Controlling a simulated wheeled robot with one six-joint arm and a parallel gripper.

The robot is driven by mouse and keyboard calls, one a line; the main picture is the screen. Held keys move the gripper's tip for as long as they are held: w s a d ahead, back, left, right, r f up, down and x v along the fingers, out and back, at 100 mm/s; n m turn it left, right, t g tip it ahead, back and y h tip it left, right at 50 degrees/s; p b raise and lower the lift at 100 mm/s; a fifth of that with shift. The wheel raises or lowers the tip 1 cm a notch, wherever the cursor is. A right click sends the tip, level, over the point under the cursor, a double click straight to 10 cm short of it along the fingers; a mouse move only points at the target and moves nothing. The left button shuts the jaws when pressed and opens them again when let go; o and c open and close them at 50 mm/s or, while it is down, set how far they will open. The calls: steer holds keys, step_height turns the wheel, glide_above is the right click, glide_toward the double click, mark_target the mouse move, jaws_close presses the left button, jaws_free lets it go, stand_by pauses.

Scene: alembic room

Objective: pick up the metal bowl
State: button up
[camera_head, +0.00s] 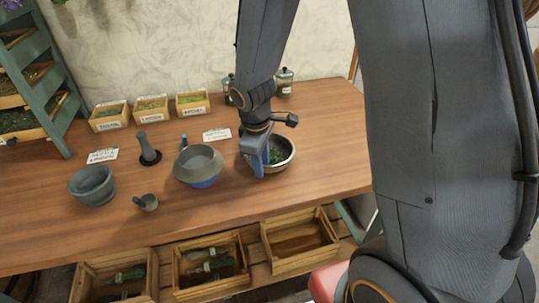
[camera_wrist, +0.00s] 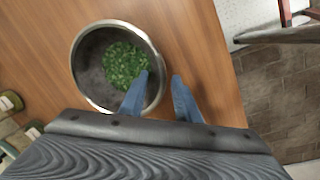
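The metal bowl (camera_head: 291,154) stands upright on the wooden table, right of the other bowls, with chopped green herbs inside. In the wrist view the same bowl (camera_wrist: 90,78) shows its shiny rim and the green heap. My gripper (camera_head: 265,168) points down at the bowl's near left side and hides part of its rim. In the wrist view my gripper (camera_wrist: 160,76) has its two blue fingers apart, one over the bowl's inside and one outside, with the rim between them. Nothing is held. I cannot tell whether a finger touches the bowl.
A grey bowl with a blue base (camera_head: 198,165) stands to the left, then a small cup (camera_head: 147,202), a pestle (camera_head: 148,150) and a dark stone bowl (camera_head: 92,186). Labelled boxes (camera_head: 151,108) and bottles (camera_head: 284,82) line the back. The table's front edge is near.

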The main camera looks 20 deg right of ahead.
steer(key=shift+f, duration=0.35)
jaws_close()
